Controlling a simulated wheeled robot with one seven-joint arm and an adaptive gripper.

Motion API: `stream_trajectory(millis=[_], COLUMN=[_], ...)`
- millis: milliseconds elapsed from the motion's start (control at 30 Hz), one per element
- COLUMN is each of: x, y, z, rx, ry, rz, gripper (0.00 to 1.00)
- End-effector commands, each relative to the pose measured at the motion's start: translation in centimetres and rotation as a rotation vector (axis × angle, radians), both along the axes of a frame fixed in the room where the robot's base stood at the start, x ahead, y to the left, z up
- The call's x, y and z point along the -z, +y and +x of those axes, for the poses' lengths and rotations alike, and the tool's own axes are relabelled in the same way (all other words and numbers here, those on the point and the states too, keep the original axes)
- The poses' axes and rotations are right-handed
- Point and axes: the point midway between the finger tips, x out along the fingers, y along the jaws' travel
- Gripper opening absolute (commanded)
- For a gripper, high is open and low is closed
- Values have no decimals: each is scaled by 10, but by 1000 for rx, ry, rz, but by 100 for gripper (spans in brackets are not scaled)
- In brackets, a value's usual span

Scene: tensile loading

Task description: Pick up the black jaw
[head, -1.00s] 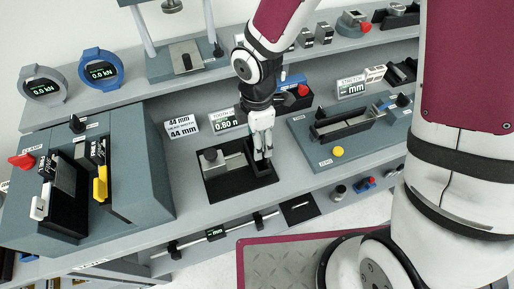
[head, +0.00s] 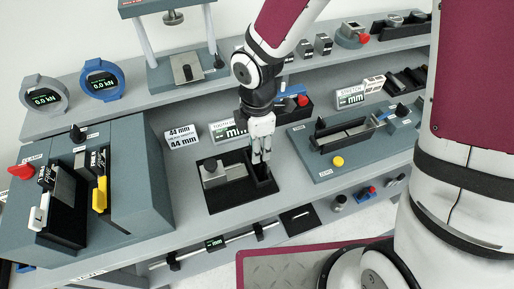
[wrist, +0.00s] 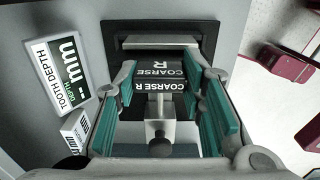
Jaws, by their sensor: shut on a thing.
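The black jaw (wrist: 160,76) shows in the wrist view between my fingertips, with white "COARSE R" lettering on its faces. My gripper (wrist: 166,82) is closed on it with teal pads at its left and right sides. In the head view my gripper (head: 262,152) points down at the right part of a black recessed tray (head: 225,203) on the bench. There the jaw is mostly hidden by the fingers and blends with the dark tray, so its exact height is hard to tell. A grey block with a knob (head: 212,170) sits in the tray's left part.
A tooth depth display (head: 230,130) and a "44 mm" card (head: 182,137) stand behind the tray. A clamp fixture (head: 125,185) with a yellow lever is at left. A stretch fixture (head: 345,135) with a yellow button is close at right.

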Motion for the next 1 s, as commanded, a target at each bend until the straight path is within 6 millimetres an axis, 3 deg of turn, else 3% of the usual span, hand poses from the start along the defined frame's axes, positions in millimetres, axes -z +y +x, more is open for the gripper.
stream_trajectory(millis=[200, 467, 833, 1000], x=[-24, -26, -35, -36], y=[0, -11, -30, -32], z=[-1, -39, -108, -115], rx=[-1, -1, -2, -2], ry=[-5, -2, 1, -1], rz=[0, 0, -1, 0], gripper=[0, 0, 0, 0])
